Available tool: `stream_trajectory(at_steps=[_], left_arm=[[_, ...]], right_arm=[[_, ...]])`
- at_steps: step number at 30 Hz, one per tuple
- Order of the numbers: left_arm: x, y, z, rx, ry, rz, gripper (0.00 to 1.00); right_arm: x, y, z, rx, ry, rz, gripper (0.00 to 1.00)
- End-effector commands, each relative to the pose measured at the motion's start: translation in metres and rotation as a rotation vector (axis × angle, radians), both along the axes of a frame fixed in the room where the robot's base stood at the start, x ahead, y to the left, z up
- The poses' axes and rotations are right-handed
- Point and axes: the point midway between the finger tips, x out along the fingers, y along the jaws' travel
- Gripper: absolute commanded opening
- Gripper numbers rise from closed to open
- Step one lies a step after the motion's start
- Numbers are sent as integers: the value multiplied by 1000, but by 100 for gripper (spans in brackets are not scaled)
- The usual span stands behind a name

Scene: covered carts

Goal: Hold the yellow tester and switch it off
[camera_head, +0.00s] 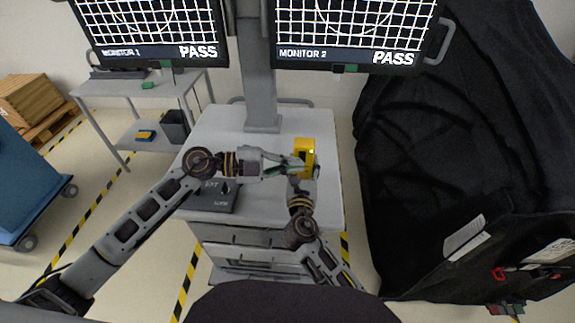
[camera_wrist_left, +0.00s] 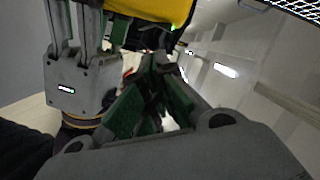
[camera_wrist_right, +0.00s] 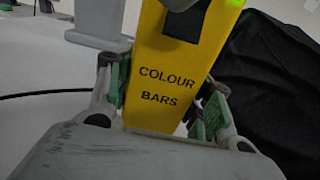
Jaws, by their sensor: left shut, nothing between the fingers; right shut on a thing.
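The yellow tester (camera_head: 305,152) stands upright above the cart top in the head view. In the right wrist view the tester (camera_wrist_right: 165,75) reads "COLOUR BARS", and a green light glows at its upper right. My right gripper (camera_wrist_right: 160,105) is shut on the tester, a finger on each side. My left gripper (camera_head: 294,165) is shut and empty, its fingertips close to the tester's left side. In the left wrist view the left gripper (camera_wrist_left: 160,85) shows its fingers together, with the tester (camera_wrist_left: 150,8) at the top edge. I cannot tell whether they touch.
The grey cart (camera_head: 225,125) carries a dark box (camera_head: 212,197) at its front left. Two monitors above, the left (camera_head: 150,20) and the right (camera_head: 350,20), show PASS. A black cover (camera_head: 430,150) drapes over something at right. A side table (camera_head: 140,88) stands at left.

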Motion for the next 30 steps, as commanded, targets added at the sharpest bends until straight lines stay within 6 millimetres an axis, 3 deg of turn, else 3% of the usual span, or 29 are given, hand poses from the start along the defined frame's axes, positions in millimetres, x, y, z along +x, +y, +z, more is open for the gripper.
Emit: stream_trajectory(at_steps=[9, 30], left_arm=[[16, 0, -10, 1, 0, 1, 0], [20, 0, -14, 0, -40, -1, 0]], right_arm=[[0, 0, 0, 0, 1, 0, 16], [0, 0, 0, 0, 1, 0, 16]])
